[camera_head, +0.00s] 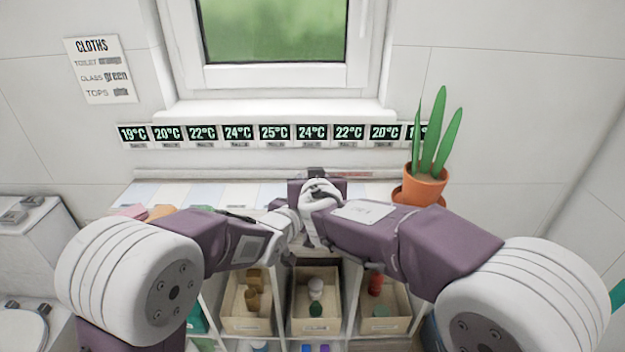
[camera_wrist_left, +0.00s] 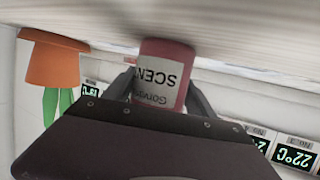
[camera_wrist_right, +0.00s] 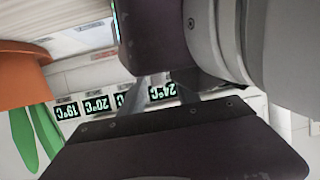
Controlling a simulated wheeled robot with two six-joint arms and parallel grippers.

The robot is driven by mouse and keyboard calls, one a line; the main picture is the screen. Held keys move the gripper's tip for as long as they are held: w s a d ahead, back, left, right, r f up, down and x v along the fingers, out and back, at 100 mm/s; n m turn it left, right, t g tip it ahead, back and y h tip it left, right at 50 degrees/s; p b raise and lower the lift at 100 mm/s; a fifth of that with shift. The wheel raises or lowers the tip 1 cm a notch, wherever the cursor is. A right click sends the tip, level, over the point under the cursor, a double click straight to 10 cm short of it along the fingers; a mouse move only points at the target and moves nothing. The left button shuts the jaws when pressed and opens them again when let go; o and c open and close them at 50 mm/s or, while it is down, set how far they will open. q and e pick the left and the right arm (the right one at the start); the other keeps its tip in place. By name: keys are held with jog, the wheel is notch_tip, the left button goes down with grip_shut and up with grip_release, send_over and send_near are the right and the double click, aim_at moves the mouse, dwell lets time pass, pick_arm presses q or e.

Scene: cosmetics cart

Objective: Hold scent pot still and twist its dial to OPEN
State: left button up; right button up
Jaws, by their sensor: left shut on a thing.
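The scent pot (camera_wrist_left: 165,75) is a red cylinder with a pale label reading SCENT. In the left wrist view, which is upside down, it sits between the two fingers of my left gripper (camera_wrist_left: 160,88), which is shut on its sides. Its dial cannot be made out. In the right wrist view my right gripper (camera_wrist_right: 158,92) has its fingers apart, with a temperature display visible through the gap. My left arm (camera_wrist_right: 170,35) crosses close in front of these fingers and hides what lies beyond. In the head view both wrists meet at the middle and hide the pot.
A potted plant (camera_head: 425,185) stands on the right of the shelf top. A row of temperature displays (camera_head: 238,133) runs along the wall under the window. Bins (camera_head: 318,325) with small items sit below. A cloths sign (camera_head: 100,70) hangs at left.

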grip_shut()
jog(key=shift+w+d+r+n+y, duration=0.1)
jog(key=shift+w+n+y, duration=0.05)
jog(key=shift+n+y, duration=0.55)
jog(key=shift+y, duration=0.1)
grip_release()
jog(key=shift+s, duration=0.2)
jog(key=v, duration=1.2)
jog(key=shift+w, duration=0.1)
